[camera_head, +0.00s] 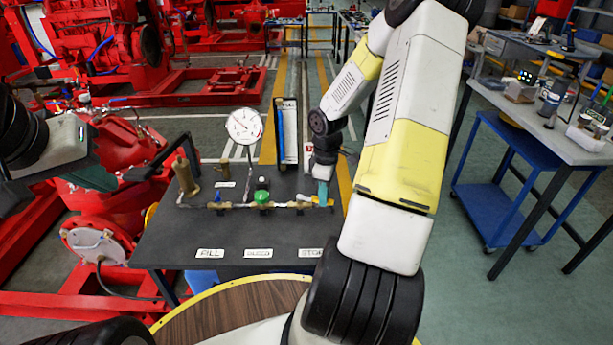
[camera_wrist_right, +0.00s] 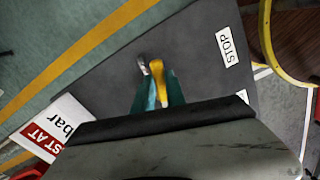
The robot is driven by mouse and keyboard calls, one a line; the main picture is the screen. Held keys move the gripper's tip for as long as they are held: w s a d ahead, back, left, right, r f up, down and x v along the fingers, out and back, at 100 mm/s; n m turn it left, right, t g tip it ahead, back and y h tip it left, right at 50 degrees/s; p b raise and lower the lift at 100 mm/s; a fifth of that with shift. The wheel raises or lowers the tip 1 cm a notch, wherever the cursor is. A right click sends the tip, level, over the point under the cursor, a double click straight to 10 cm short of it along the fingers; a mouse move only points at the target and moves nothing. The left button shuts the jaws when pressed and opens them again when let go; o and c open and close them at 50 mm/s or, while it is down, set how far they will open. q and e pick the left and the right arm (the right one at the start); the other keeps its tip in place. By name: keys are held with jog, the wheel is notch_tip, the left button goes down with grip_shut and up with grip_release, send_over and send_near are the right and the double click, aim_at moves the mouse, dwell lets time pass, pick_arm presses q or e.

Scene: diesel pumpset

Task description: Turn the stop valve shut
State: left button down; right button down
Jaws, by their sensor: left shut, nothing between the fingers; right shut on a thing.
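The stop valve's yellow lever (camera_wrist_right: 155,72) shows between the teal fingers of my right gripper (camera_wrist_right: 157,95) in the right wrist view. The fingers are shut on it. A silver metal part (camera_wrist_right: 143,66) is beside the lever. In the head view my right gripper (camera_head: 322,193) points down at the right end of the brass pipe run, above the STOP label (camera_head: 311,253). It hides most of the valve there. My left gripper (camera_head: 86,168) is shut and empty at the left, apart from the bench.
Red machinery (camera_head: 110,150) stands left. A blue cart (camera_head: 500,180) stands right.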

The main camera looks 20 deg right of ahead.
jog(key=s+a+m, duration=0.1)
jog(key=m, duration=0.1)
jog(key=shift+s+a+m, duration=0.1)
jog(key=shift+a+m, duration=0.1)
jog(key=shift+m, duration=0.2)
jog(key=m, duration=0.1)
jog(key=s+a+m, duration=0.1)
jog(key=shift+a+m, duration=0.25)
jog(key=shift+m, duration=0.15)
jog(key=a+m, duration=0.2)
jog(key=m, duration=0.1)
jog(key=shift+s+a+m, duration=0.15)
jog(key=shift+s+m, duration=0.15)
jog(key=shift+a+m, duration=0.8)
jog(key=shift+m, duration=0.4)
jog(key=shift+w+a+m, duration=0.2)
jog(key=shift+a+m, duration=0.7)
jog(key=shift+m, duration=0.6)
jog(key=c, duration=1.4)
grip_release()
jog(key=shift+o, duration=0.2)
